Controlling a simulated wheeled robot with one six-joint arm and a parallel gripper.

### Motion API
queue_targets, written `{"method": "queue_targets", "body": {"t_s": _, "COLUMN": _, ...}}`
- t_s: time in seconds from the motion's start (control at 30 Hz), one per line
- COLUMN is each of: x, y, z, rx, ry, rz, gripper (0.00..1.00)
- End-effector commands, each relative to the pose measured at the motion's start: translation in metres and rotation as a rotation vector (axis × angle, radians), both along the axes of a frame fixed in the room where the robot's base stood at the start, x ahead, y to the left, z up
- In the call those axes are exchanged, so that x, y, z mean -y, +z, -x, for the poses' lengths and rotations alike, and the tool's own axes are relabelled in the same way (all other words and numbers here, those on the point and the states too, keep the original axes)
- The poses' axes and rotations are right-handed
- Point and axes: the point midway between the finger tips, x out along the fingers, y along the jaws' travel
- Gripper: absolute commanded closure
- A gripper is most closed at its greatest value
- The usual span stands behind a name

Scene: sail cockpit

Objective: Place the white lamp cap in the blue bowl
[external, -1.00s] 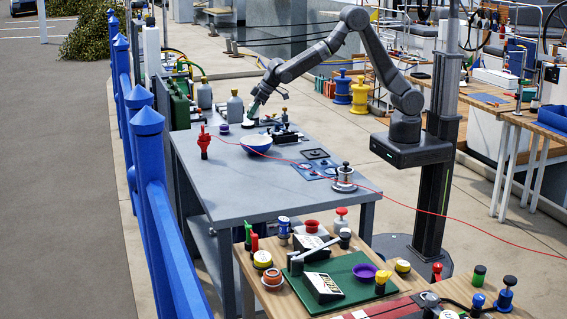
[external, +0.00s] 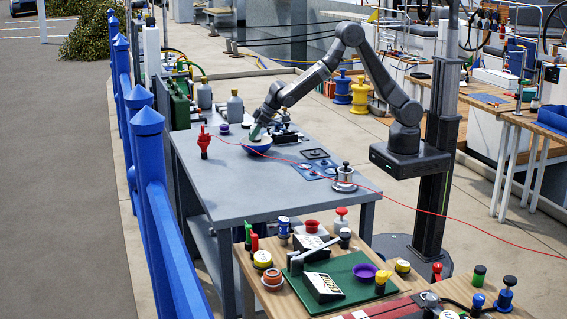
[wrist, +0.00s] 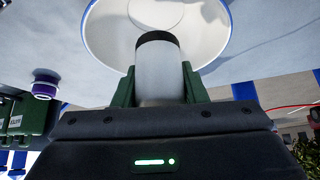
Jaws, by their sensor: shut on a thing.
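The blue bowl (external: 258,151) stands on the grey table, with a pale inside. My gripper (external: 255,134) is over it, fingertips at about rim height in the external view. In the wrist view, the green fingers of my gripper (wrist: 160,88) are shut on the white lamp cap (wrist: 160,78), a pale cylinder with a dark end. The bowl's white inside (wrist: 108,40) fills the space beyond the cap. I cannot tell whether the cap touches the bowl. The cap is hardly visible in the external view.
The grey table (external: 225,183) has free room in front of the bowl. A red piece (external: 203,143) stands to the left and a purple one (external: 222,128) behind. Dark fittings (external: 287,134) lie right of the bowl, and a blue panel (external: 315,170) nearer. A thin red line crosses the view.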

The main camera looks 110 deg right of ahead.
Motion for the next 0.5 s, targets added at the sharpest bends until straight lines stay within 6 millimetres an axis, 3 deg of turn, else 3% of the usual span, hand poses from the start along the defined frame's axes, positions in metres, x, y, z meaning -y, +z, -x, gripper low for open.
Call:
{"method": "queue_targets", "body": {"t_s": 0.2, "x": 0.0001, "y": -0.0146, "z": 0.0, "rx": 0.0, "ry": -0.001, "rz": -0.001, "gripper": 0.84}}
{"method": "queue_targets", "body": {"t_s": 0.5, "x": 0.0, "y": -0.016, "z": -0.0001, "rx": 0.001, "ry": -0.001, "rz": 0.0, "gripper": 0.84}}
